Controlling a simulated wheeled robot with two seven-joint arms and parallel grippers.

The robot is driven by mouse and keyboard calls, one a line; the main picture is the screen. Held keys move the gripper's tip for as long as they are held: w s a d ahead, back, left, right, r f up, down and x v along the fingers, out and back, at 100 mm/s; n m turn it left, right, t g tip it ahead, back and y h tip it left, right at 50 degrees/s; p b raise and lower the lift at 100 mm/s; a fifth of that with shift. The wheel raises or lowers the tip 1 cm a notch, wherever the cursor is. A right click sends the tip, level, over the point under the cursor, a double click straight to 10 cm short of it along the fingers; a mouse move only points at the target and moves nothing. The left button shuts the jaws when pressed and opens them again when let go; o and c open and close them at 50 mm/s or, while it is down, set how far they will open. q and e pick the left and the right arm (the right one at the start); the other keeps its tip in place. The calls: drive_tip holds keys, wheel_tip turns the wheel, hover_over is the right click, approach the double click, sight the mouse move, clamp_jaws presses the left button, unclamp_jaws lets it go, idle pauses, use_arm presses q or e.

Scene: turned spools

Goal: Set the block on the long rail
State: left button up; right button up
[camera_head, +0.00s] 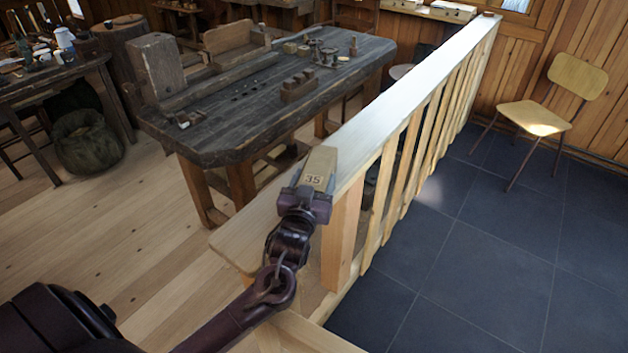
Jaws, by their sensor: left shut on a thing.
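The long rail (415,85) is the pale, flat top of a wooden balustrade that runs from the picture's middle to the far wall. My left gripper (306,193) is at the near end of the rail, its arm coming in from the lower left. It is shut on a tan wooden block (318,168) marked "35". The block overlaps the rail's near end in the picture; I cannot tell whether it touches the rail. The gripper hides the block's lower part. My right gripper is not in view.
A small brown object (488,14) sits at the rail's far end. A dark workbench (240,130) with tools and blocks stands left of the rail. A chair (535,115) stands on the tiled floor at right. The rail's middle stretch is bare.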

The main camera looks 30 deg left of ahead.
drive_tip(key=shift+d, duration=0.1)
use_arm(q)
drive_tip(key=o, duration=0.8)
drive_tip(key=shift+f, duration=0.1)
drive_tip(key=o, duration=0.4)
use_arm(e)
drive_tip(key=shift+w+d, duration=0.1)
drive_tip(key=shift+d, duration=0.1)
use_arm(q)
drive_tip(key=b+v, duration=0.1)
drive_tip(key=v, duration=0.6)
drive_tip(key=shift+s+d+b, duration=0.1)
drive_tip(key=shift+s+b, duration=0.15)
drive_tip(key=shift+b, duration=0.05)
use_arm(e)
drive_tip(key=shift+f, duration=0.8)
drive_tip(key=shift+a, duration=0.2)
